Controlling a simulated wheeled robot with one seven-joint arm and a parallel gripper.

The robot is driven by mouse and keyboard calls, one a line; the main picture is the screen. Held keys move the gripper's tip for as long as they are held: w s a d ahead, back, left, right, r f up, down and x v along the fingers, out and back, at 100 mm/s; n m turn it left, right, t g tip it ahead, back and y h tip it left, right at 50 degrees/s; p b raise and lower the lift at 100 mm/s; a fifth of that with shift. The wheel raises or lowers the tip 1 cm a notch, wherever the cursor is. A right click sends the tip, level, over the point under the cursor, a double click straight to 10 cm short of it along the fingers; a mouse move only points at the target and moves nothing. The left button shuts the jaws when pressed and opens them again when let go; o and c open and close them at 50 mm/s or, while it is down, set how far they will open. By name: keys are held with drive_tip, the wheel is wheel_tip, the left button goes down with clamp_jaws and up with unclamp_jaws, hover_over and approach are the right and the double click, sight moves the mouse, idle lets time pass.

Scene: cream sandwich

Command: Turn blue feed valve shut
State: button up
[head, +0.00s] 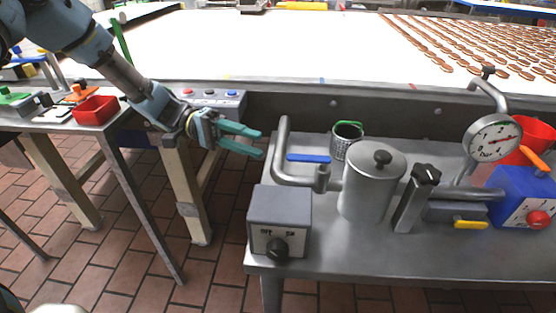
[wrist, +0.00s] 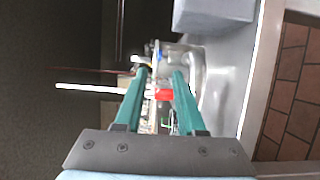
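The blue feed valve lever (head: 308,158) is a flat blue bar lying level above a grey steel pipe (head: 281,150). Its right end sits over the valve body (head: 322,180), and the bar points left, roughly along the lower pipe run. My gripper (head: 261,144) has two teal fingers spread apart with nothing between them. It is left of the pipe's upright part, apart from the lever. In the wrist view the open fingers (wrist: 160,72) point toward the bench fittings, with a small red thing seen far between them. The lever is not clear there.
A steel tank (head: 371,185) stands right of the valve, with a mesh cup (head: 347,141) behind. A grey control box (head: 279,218) is at the bench's front left. A pressure gauge (head: 492,138) and blue box (head: 523,195) are at right. A white conveyor (head: 300,45) runs behind.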

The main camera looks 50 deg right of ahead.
sight(291, 154)
drive_tip(key=p+x, duration=0.2)
drive_tip(key=x, duration=0.7)
drive_tip(key=shift+s+r+p, duration=0.1)
drive_tip(key=shift+s+p, duration=0.1)
drive_tip(key=shift+p, duration=0.1)
drive_tip(key=shift+s+d, duration=0.15)
drive_tip(key=shift+s, duration=0.5)
drive_tip(key=shift+c, duration=0.3)
clamp_jaws()
